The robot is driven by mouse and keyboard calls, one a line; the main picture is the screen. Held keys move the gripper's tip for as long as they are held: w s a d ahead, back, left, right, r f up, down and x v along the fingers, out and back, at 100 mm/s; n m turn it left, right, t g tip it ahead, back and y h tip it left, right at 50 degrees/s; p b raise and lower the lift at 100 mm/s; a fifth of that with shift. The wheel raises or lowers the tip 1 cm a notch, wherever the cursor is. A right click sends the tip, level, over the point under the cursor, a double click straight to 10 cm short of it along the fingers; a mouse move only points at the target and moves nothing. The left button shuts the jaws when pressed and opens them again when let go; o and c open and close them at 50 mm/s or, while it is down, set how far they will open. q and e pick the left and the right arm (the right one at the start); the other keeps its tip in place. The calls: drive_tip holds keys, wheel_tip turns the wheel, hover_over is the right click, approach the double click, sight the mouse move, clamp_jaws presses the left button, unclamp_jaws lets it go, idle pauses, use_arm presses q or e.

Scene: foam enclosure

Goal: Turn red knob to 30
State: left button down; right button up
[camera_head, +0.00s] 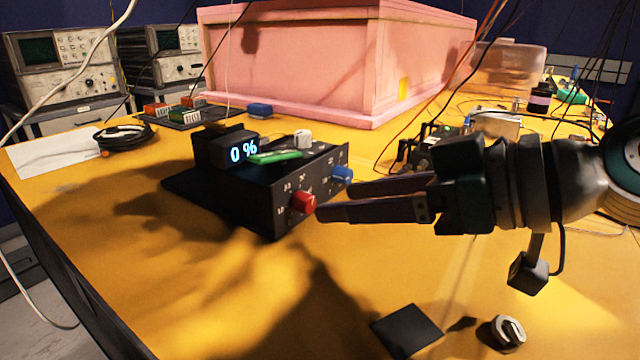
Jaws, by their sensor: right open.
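The red knob (303,202) sits on the front face of a black control box (262,208) on the yellow table. A blue knob (342,174) sits on the same face, to its right. A small display (243,151) on top of the box reads "0 %". My right gripper (334,200) comes in from the right, with its fingers pointing left at the front face. It is open and empty. One fingertip is close to the red knob; I cannot tell whether it touches. My left gripper is not in view.
A large pink foam box (290,65) stands behind the control box. Cables and electronics (440,135) lie behind my right gripper. A black square (405,330) and a small round metal part (508,331) lie at the front. The table's front left is clear.

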sight(312, 204)
drive_tip(key=shift+x, duration=2)
clamp_jaws()
